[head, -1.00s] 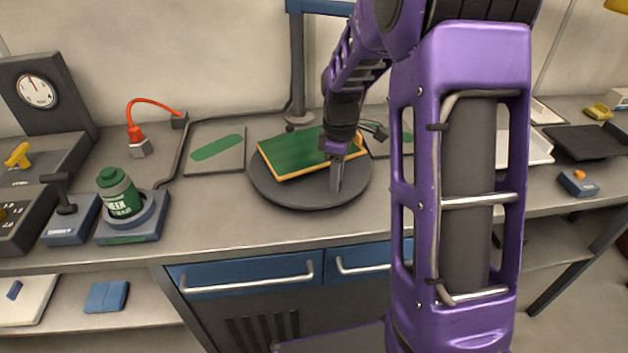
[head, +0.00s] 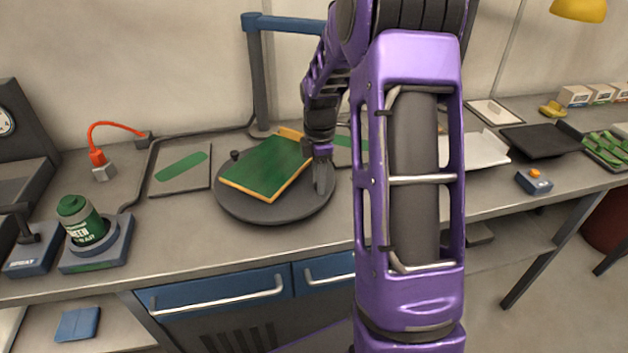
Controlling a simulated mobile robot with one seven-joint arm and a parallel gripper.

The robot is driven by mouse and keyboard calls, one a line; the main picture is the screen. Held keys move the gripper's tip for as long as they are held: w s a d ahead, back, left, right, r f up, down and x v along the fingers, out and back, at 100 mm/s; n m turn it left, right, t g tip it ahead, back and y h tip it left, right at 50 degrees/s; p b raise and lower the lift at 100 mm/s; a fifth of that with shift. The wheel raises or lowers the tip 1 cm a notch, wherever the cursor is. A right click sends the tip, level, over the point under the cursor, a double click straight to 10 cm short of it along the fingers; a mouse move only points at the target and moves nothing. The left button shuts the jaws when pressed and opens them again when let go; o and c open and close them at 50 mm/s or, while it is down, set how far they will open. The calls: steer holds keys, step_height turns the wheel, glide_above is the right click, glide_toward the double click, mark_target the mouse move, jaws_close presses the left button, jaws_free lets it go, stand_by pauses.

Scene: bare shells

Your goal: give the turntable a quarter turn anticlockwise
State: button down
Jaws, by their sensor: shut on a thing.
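The turntable (head: 240,207) is a round dark grey disc on the bench, left of my arm in the head view. A green board with orange edges (head: 268,166) lies on it, its long side running from near left to far right. A small dark knob (head: 235,155) shows at the disc's far left rim. My gripper (head: 324,180) points down at the right side of the disc, beside the board's right end. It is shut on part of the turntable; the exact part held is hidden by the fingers.
A green canister (head: 82,222) stands in a blue-grey holder at left. A red-orange lamp-like fixture (head: 98,158) and a flat plate with a green patch (head: 181,173) lie behind. The bench in front of the disc is clear.

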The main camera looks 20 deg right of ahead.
steer(key=shift+w+d+n, duration=0.85)
steer(key=shift+d+n, duration=0.1)
steer(key=shift+n, duration=0.05)
steer(key=shift+w+d+n+p, duration=0.4)
steer(key=shift+w+d+n, duration=0.5)
steer(key=shift+w+n, duration=0.25)
steer(key=shift+w+d+n, duration=0.3)
steer(key=shift+w+n, duration=0.3)
steer(key=shift+n, duration=0.05)
steer(key=shift+w+d+n, duration=0.25)
steer(key=shift+w+n, duration=0.3)
steer(key=shift+n, duration=0.05)
steer(key=shift+w+d+n, duration=0.3)
steer(key=shift+w+n, duration=0.6)
steer(key=shift+w, duration=0.2)
steer(key=c, duration=0.6)
jaws_free()
step_height(320, 180, up, 18)
steer(key=shift+f, duration=0.25)
